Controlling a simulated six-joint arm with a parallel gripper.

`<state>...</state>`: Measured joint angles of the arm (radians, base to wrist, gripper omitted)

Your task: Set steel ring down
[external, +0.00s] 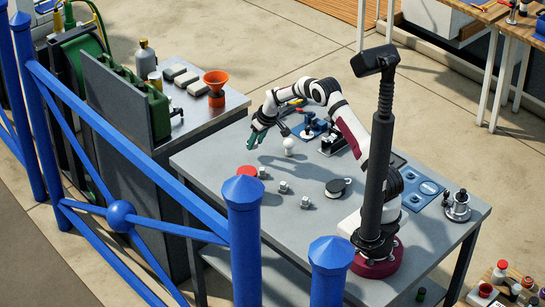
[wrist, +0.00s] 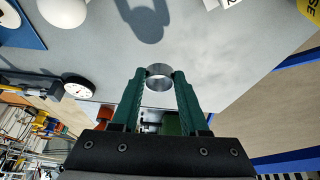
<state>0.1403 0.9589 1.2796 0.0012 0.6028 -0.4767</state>
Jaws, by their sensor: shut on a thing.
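My gripper (external: 257,136) has green fingers and hangs above the far left part of the grey table in the external view. In the wrist view my gripper (wrist: 158,80) is shut on the steel ring (wrist: 159,84), which sits between the two fingertips. The ring is a short, shiny, open band. A dark shadow lies on the table apart from the fingers and ring, so they appear raised above the surface. In the external view the ring is too small to make out at the fingertips.
A blue plate with fixtures (external: 309,128) stands behind. Bare tabletop lies toward the front left.

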